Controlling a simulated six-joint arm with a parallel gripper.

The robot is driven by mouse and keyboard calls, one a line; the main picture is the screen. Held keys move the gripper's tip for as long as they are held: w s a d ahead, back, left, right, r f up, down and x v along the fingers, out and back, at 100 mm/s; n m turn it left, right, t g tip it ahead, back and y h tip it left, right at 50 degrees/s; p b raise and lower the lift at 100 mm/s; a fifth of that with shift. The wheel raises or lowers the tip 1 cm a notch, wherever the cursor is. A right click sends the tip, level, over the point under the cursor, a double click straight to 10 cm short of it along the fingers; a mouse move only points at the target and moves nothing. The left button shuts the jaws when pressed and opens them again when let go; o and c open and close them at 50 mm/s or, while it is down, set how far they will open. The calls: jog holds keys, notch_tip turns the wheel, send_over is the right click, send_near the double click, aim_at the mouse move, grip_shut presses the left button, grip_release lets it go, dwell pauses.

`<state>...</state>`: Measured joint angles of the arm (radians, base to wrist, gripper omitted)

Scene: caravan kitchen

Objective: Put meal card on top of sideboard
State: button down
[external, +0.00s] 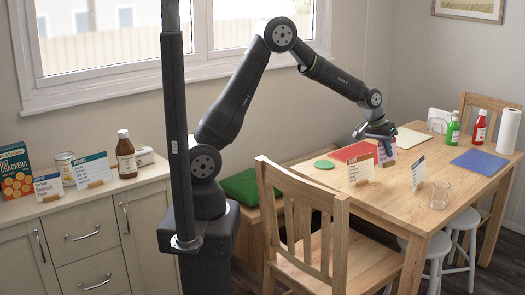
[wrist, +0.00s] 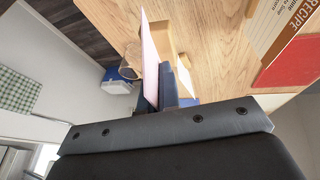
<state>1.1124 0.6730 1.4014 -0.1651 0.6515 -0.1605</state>
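My gripper (external: 378,137) is over the far side of the wooden table, right at a pale pink card (external: 387,152) standing in a small wooden holder. In the wrist view the pink card (wrist: 151,55) stands edge-on beside the dark fingers (wrist: 172,88); whether they are closed on it is unclear. Its lettering is hidden, so I cannot confirm that it is the meal card. An orange-topped recipe card (external: 362,167) and a blue-topped card (external: 418,173) also stand on the table. The cream sideboard (external: 130,182) is at the left.
A chair (external: 300,225) stands before the table. A glass (external: 439,194) and red and green bottles are on the right.

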jog(key=s+d+m, duration=0.1)
jog(key=s+d, duration=0.6)
jog(key=s, duration=0.4)
jog(key=f, duration=0.5)
jog(key=shift+s+a+f, duration=0.1)
jog(key=shift+s, duration=0.15)
jog(key=shift+w+g, duration=0.1)
jog(key=shift+g, duration=0.2)
jog(key=w+f, duration=0.2)
jog(key=w, duration=0.1)
jog(key=w+d+f, duration=0.1)
jog(key=w+f, duration=0.1)
jog(key=w, duration=0.2)
jog(key=w+f, duration=0.3)
jog(key=w, duration=0.1)
jog(key=shift+w+d, duration=0.25)
jog(key=shift+f+m, duration=0.3)
jog(key=shift+f, duration=1.45)
jog(key=shift+f, duration=0.1)
